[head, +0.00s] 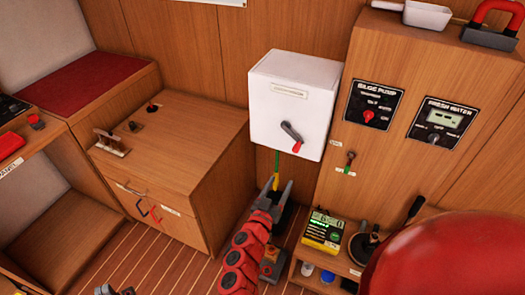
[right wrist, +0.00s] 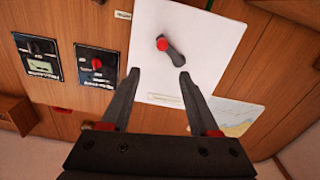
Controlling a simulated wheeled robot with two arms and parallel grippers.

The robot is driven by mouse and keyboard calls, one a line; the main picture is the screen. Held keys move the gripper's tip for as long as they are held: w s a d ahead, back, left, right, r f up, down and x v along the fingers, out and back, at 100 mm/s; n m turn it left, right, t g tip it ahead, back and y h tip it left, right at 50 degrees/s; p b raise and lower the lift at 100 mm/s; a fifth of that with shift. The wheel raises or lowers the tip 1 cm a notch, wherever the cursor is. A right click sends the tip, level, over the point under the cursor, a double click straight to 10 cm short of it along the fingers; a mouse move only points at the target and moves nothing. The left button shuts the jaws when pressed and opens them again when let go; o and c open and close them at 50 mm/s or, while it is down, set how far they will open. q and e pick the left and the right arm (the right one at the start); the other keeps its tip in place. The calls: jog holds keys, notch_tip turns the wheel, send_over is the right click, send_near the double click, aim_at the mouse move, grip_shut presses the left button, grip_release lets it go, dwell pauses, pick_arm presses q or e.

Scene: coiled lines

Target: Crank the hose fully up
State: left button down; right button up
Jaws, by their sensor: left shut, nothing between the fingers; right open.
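The white hose box (head: 293,95) is fixed to the wooden wall. It carries a dark crank (head: 290,132) with a red knob (head: 297,147) at its lower right. A thin green and yellow hose length (head: 277,168) hangs below the box. My right gripper (head: 277,190) is open and empty, just below the box. In the right wrist view my right gripper's fingers (right wrist: 158,82) point at the box (right wrist: 205,35), apart from the crank knob (right wrist: 162,44). My left gripper (head: 115,291) is shut and empty at the bottom edge, mostly cut off.
A wooden cabinet (head: 185,130) stands left of the box. Right of it are a bilge pump panel (head: 372,104) and a fresh water panel (head: 440,125). A small shelf below holds a green-and-yellow box (head: 323,230). A large red shape fills the lower right.

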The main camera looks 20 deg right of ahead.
aim_at(295, 152)
jog(key=p+x, duration=0.1)
jog(key=x, duration=0.7)
jog(key=p+x, duration=0.1)
jog(key=x, duration=0.7)
jog(key=shift+w+f+p, duration=0.15)
jog(key=shift+w+p, duration=0.15)
jog(key=shift+w, duration=0.05)
jog(key=shift+w+d+f, duration=0.15)
jog(key=shift+w+d, duration=0.1)
jog(key=shift+d, duration=0.2)
grip_shut()
dwell(0.4)
